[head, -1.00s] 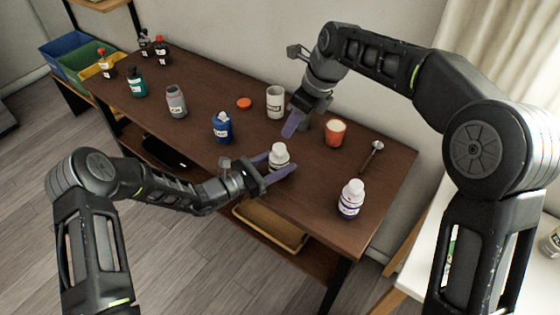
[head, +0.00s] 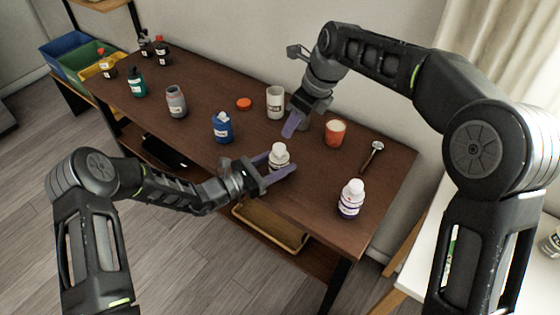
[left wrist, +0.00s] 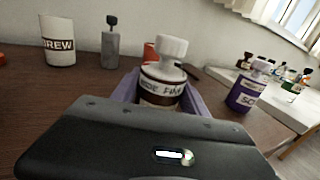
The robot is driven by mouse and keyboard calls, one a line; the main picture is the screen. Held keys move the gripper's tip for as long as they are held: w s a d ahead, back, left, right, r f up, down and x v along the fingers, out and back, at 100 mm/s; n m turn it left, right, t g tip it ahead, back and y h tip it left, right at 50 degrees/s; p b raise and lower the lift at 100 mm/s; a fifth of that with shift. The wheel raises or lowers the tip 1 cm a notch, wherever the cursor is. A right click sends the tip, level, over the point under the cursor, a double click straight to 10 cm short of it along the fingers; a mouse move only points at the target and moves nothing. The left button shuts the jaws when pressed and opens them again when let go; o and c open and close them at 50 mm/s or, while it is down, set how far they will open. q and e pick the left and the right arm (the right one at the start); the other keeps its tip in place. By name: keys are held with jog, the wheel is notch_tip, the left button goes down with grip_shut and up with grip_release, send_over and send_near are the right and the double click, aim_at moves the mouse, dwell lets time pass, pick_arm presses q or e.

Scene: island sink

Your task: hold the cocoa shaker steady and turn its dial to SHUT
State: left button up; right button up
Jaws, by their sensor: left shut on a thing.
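My left gripper (head: 279,166) is shut around a small white-capped bottle (head: 280,152) that stands upright at the table's front. In the left wrist view this bottle (left wrist: 161,88) has a dark band and a partly hidden label, with a purple finger on each side. No label that I can read says cocoa, and no dial marking is legible. A grey container with a dark knob (left wrist: 111,45) stands behind it, mostly hidden in the head view. My right gripper (head: 293,122) hangs in front of that container; its finger gap is not clear.
A blue bottle (head: 222,128) is to the left. A white and purple bottle (head: 350,200) and a metal scoop (head: 371,154) are to the right.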

jog(key=o, duration=0.3)
jog(key=shift+a, duration=0.35)
jog(key=shift+o, duration=0.4)
jog(key=w+a+n+t+y, duration=0.2)
jog(key=a+n, duration=0.3)
jog(key=a, duration=0.8)
jog(key=shift+f+t+y, duration=0.3)
jog(key=shift+t+y, duration=0.3)
jog(key=w+a+f+n+t, duration=0.1)
jog(key=w+a+n+t, duration=0.1)
jog(key=a+n+t, duration=0.25)
notch_tip(320, 180, down, 6)
jog(key=s+d+n+t+h, duration=0.2)
jog(key=s+n+h, duration=0.1)
jog(key=h, duration=0.2)
jog(key=s+d+f+n+t+h, duration=0.3)
jog(key=s+d+n+t+h, duration=0.3)
jog(key=s+d+n, duration=0.2)
jog(key=s+d, duration=0.1)
jog(key=s, duration=0.1)
jog(key=shift+s+d+f+n+h, duration=0.15)
jog(key=shift+s+d+n+h, duration=0.1)
jog(key=shift+s+n+h, duration=0.15)
jog(key=shift+w, duration=0.15)
